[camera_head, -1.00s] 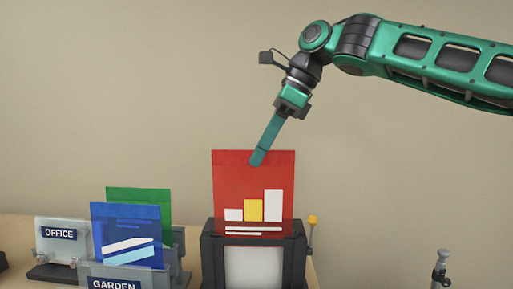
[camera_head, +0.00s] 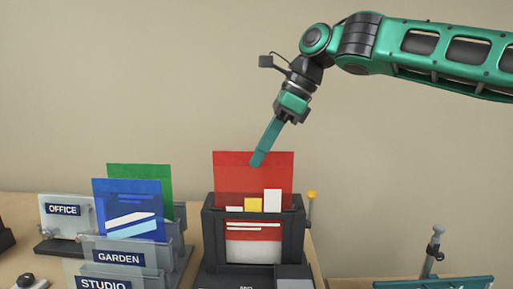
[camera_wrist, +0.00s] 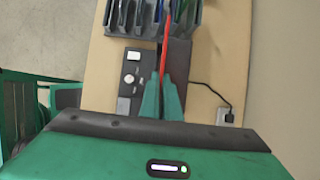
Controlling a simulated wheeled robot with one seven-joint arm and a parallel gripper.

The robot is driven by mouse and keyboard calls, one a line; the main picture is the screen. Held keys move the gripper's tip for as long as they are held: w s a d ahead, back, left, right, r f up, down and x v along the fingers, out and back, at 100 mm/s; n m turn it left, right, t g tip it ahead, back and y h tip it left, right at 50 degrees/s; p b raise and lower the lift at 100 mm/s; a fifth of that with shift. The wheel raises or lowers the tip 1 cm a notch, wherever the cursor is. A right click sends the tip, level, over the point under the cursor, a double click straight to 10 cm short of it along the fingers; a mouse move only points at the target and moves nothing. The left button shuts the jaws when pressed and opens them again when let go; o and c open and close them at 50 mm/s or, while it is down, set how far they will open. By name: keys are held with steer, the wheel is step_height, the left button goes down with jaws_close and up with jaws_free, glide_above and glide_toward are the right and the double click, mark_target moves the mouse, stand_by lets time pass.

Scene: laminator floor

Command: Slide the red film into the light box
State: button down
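The red film (camera_head: 254,172) stands upright in the top of the dark light box (camera_head: 209,240) in the head view. Its upper part is above the box, and its lower part with white lines shows through the bright front window (camera_head: 253,252). My gripper (camera_head: 258,159) is at the film's top edge, with its teal fingers pointing down. In the wrist view the fingers (camera_wrist: 162,88) are close together on either side of the thin red film (camera_wrist: 168,35), shut on it. The film's bottom edge is hard to make out.
Left of the box is a rack with a blue film (camera_head: 128,205), a green film (camera_head: 140,178) and labelled clear holders: OFFICE (camera_head: 62,210), GARDEN (camera_head: 118,258) and STUDIO (camera_head: 103,283). A yellow-tipped post (camera_head: 312,195) stands at the box's right. A plug and cable (camera_wrist: 228,115) lie beside it.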

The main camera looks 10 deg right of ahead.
step_height(320, 180, down, 7)
stand_by(1.1)
steer(key=shift+f, duration=0.1)
steer(key=c, duration=1.9)
jaws_free()
